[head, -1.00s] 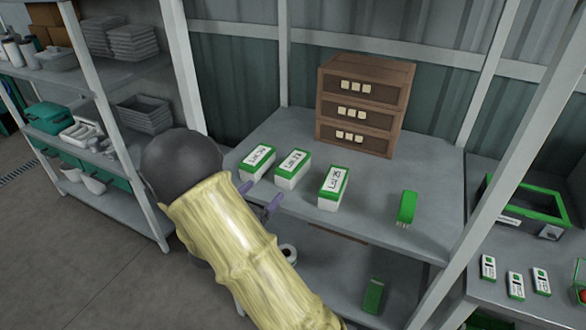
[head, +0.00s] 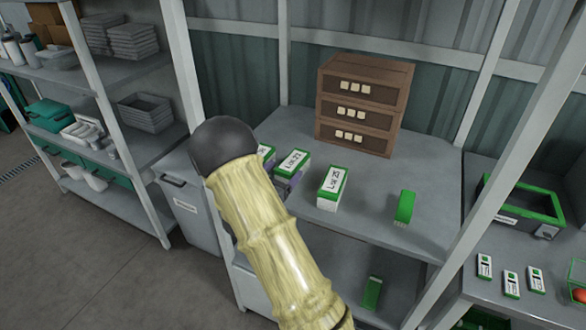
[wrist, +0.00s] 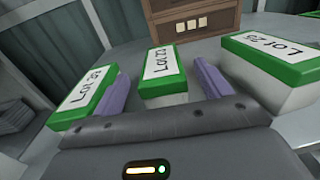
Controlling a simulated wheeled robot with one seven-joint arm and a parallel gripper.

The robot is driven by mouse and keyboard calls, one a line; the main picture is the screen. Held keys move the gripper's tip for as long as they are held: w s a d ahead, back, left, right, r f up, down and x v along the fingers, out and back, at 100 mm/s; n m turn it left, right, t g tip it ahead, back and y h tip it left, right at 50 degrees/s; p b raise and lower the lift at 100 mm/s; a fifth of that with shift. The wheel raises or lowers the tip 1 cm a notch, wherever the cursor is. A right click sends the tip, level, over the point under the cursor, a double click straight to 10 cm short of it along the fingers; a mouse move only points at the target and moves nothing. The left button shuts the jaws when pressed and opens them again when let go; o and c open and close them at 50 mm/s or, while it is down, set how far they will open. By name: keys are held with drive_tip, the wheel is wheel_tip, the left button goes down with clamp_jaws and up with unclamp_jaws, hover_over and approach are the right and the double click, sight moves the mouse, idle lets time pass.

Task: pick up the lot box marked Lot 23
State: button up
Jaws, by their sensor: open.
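Three white lot boxes with green lids stand in a row on the shelf. The middle box (head: 291,162) also shows in the wrist view (wrist: 165,80); its label starts "Lot 2", but I cannot read the last digit surely. The left box (wrist: 82,100) and the right box (wrist: 268,70) have similar labels, their last digits also unclear. In the head view, my arm partly hides the left box (head: 267,152); the right box (head: 332,185) is clear. My gripper (wrist: 160,72) is open, its purple fingers either side of the middle box; I see no clear contact.
A brown drawer cabinet (head: 363,106) stands behind the boxes. A green block (head: 405,207) stands on the shelf to the right. A shelf post (head: 500,160) rises further right. Bare shelf (head: 400,165) lies between the cabinet and the green block.

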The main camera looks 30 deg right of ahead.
sight(291, 163)
drive_tip(key=p+x, duration=0.1)
drive_tip(key=x, duration=0.4)
drive_tip(key=shift+f+p, duration=0.15)
drive_tip(key=shift+p, duration=0.2)
drive_tip(key=c, duration=1.2)
wheel_tip(291, 163, up, 10)
drive_tip(key=shift+r+b, duration=0.1)
drive_tip(key=shift+b, duration=0.55)
